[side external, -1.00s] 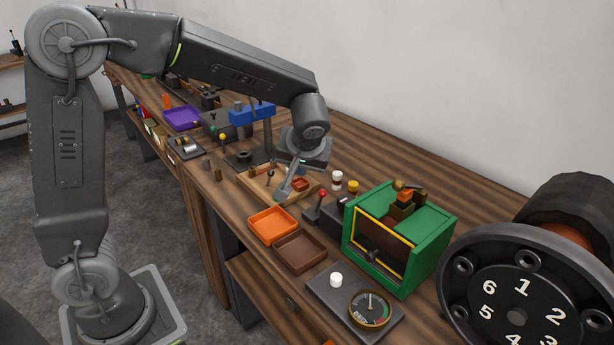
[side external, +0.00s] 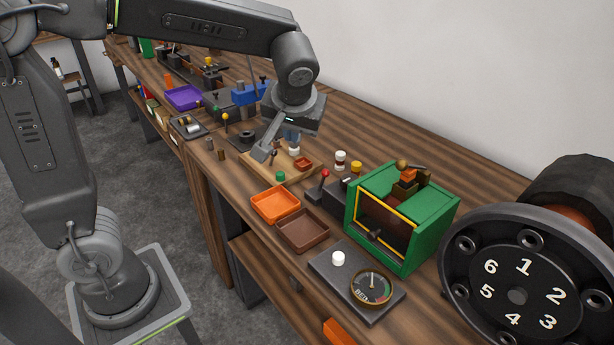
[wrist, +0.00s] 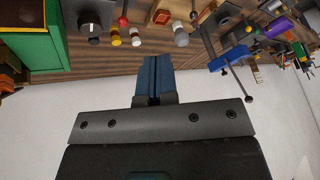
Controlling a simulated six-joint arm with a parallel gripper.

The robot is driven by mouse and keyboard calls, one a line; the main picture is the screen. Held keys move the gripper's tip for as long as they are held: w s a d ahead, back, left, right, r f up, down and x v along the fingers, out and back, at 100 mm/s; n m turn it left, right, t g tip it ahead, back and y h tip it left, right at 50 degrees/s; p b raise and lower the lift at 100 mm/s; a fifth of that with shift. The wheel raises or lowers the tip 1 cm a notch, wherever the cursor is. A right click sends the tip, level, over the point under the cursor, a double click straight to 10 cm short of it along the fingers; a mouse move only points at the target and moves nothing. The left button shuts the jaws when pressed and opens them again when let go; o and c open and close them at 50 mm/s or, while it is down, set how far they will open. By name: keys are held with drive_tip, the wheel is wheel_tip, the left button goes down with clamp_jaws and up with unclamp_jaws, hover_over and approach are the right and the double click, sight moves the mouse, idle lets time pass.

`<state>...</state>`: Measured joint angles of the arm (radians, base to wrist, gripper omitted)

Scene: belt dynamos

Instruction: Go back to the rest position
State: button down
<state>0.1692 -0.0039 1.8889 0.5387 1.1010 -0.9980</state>
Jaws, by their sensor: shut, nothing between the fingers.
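My gripper (side external: 264,152) hangs from my arm above the wooden board (side external: 291,168) on the bench in the side view. Its fingers are shut with nothing between them. In the wrist view the blue-grey fingers (wrist: 154,80) lie side by side, with the wall behind them and the bench along the top.
An orange tray (side external: 275,204) and a brown tray (side external: 302,230) lie at the front edge. A green box (side external: 433,225), a gauge plate (side external: 330,275), a red-tipped lever (side external: 325,174) and a large numbered dial (side external: 517,297) stand to the right. A blue clamp (side external: 245,94) and purple tray (side external: 184,97) are behind left.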

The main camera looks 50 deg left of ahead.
drive_tip(key=s+d+m+t+h, duration=0.2)
drive_tip(key=s+m+h, duration=0.4)
drive_tip(key=s, duration=1)
drive_tip(key=w+a+f+n+g+h, duration=0.1)
drive_tip(key=w+a+f+n+g, duration=0.1)
drive_tip(key=w+a, duration=0.6)
drive_tip(key=w+a+f+n+g+h, duration=0.1)
drive_tip(key=w+a+f+n, duration=0.3)
drive_tip(key=w, duration=0.9)
drive_tip(key=shift+m, duration=0.7)
drive_tip(key=w+d+f, duration=0.1)
drive_tip(key=f, duration=0.1)
drive_tip(key=w+d+f, duration=0.1)
drive_tip(key=f, duration=0.2)
drive_tip(key=d+f, duration=0.2)
drive_tip(key=shift+w+d+f, duration=0.1)
drive_tip(key=shift+w+f, duration=0.25)
drive_tip(key=shift+w, duration=0.05)
drive_tip(key=shift+w+d, duration=0.4)
drive_tip(key=shift+d, duration=0.15)
drive_tip(key=shift+d, duration=0.1)
